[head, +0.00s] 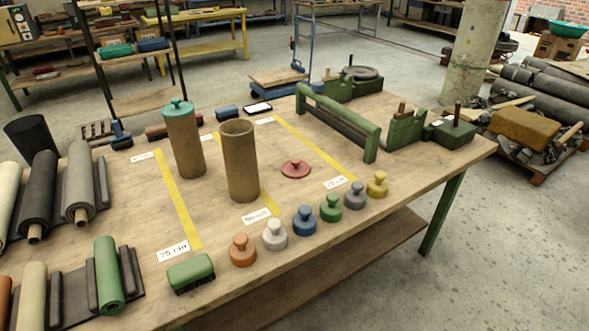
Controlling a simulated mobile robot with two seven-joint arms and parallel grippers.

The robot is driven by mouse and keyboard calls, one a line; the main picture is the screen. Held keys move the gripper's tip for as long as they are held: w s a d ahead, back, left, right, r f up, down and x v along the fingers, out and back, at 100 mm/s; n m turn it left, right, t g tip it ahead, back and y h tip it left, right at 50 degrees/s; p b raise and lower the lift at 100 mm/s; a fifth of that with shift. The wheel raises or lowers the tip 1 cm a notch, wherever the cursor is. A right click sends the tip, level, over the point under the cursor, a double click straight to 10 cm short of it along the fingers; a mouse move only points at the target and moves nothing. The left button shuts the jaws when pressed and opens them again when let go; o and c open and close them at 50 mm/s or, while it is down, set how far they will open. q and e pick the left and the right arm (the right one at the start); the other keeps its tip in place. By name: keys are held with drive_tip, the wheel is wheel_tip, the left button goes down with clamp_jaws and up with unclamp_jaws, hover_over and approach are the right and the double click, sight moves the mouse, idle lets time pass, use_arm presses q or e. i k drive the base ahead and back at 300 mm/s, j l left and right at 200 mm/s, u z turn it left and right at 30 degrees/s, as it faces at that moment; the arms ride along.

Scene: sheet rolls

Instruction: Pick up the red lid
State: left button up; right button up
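The red lid (295,169) lies flat on the wooden table (330,205), a low disc with a small knob on top. It is to the right of an open brown cardboard tube (240,160) that stands upright, with a gap between them. Another upright brown tube (184,142) with a teal lid (177,106) on top stands further left. Neither of my grippers shows in the head view.
A row of knobbed lids, orange (243,250) to yellow (377,185), lines the front edge. A green brush (190,272) lies left of them. A green bar frame (338,121) stands behind the red lid. Dark rolls (78,183) lie at left.

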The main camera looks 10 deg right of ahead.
sight(296, 168)
drive_tip(key=u, duration=0.35)
drive_tip(key=l+u, duration=0.75)
drive_tip(key=u, duration=0.2)
drive_tip(key=k+l+u, duration=0.1)
drive_tip(key=l, duration=0.2)
drive_tip(key=k+l+u, duration=0.15)
drive_tip(key=l, duration=0.15)
drive_tip(key=l+u, duration=0.1)
drive_tip(key=l, duration=0.2)
